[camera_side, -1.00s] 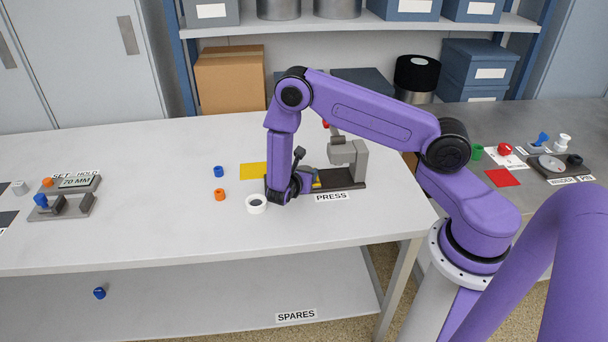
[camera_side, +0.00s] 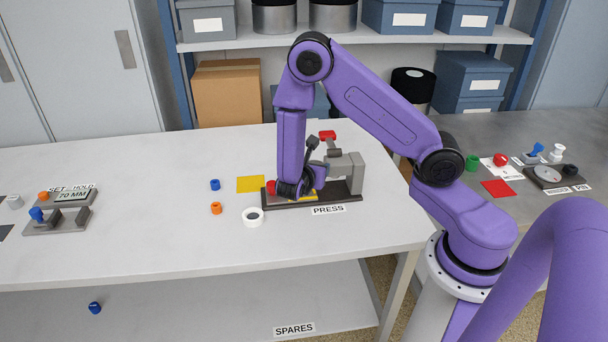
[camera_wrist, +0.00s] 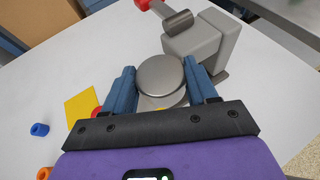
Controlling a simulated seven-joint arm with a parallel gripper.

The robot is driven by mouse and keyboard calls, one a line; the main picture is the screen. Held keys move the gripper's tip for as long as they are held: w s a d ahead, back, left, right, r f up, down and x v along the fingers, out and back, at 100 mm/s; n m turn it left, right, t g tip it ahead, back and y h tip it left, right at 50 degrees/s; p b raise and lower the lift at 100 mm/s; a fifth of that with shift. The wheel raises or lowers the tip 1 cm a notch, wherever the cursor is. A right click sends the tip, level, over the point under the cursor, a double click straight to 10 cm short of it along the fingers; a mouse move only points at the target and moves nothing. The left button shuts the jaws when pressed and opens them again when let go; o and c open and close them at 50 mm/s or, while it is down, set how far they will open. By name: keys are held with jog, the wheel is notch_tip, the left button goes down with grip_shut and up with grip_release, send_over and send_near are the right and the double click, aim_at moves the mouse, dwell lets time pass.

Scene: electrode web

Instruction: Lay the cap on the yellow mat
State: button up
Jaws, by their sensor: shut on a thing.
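The yellow mat (camera_side: 251,184) lies flat on the table left of the press, with nothing on it in the side view. It also shows in the wrist view (camera_wrist: 80,108), left of my fingers. A round grey metal disc, which looks like the cap (camera_wrist: 160,74), sits between the two blue fingers of my gripper (camera_wrist: 160,82) in the wrist view. My gripper (camera_side: 300,190) is shut on it, low over the press base (camera_side: 335,197). In the side view the cap is hidden by my wrist.
The press's grey block (camera_wrist: 192,45) and red-ended lever (camera_side: 328,135) stand close by my gripper. A red piece (camera_side: 271,186) is between mat and gripper.

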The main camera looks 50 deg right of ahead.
jog(key=s+a+r, duration=0.2)
jog(key=s+r, duration=0.1)
jog(key=s, duration=0.4)
jog(key=n+t+y, duration=0.3)
jog(key=n+t, duration=0.2)
send_over(250, 186)
jog(key=s, duration=0.2)
jog(key=f, duration=0.9)
jog(key=shift+w+f, duration=0.2)
jog(key=shift+w, duration=0.05)
jog(key=shift+w+f, duration=0.7)
jog(key=shift+f, duration=1.65)
jog(key=shift+f, duration=0.15)
jog(key=o, duration=0.8)
